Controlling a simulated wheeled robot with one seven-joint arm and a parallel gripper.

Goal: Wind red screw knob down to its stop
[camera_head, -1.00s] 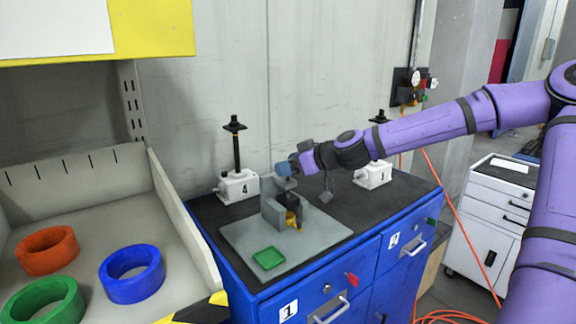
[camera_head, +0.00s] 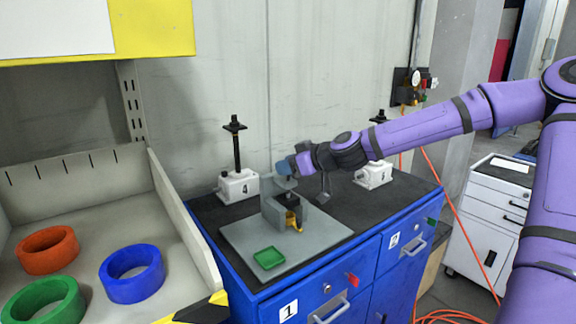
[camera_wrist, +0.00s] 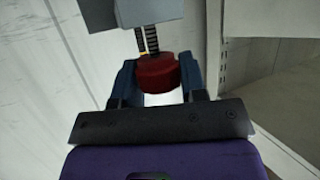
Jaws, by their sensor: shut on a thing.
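The red screw knob (camera_wrist: 158,74) sits between the two blue fingers of my gripper (camera_wrist: 157,82) in the wrist view, with a threaded screw (camera_wrist: 148,40) running from it into a grey block (camera_wrist: 150,12). My gripper is shut on the knob. In the head view my gripper (camera_head: 286,169) is at the top of the grey screw fixture (camera_head: 271,214), and its fingers hide the knob. The fixture stands on a grey base plate (camera_head: 241,238). A yellow part (camera_head: 296,222) shows at the fixture's front. The gap to the stop cannot be seen.
A green tray (camera_head: 269,258) lies on the plate's front. White screw jacks stand behind at left (camera_head: 238,186) and right (camera_head: 373,174) on the blue cabinet (camera_head: 335,278). A bin with orange, green and blue rings (camera_head: 131,273) stands at left.

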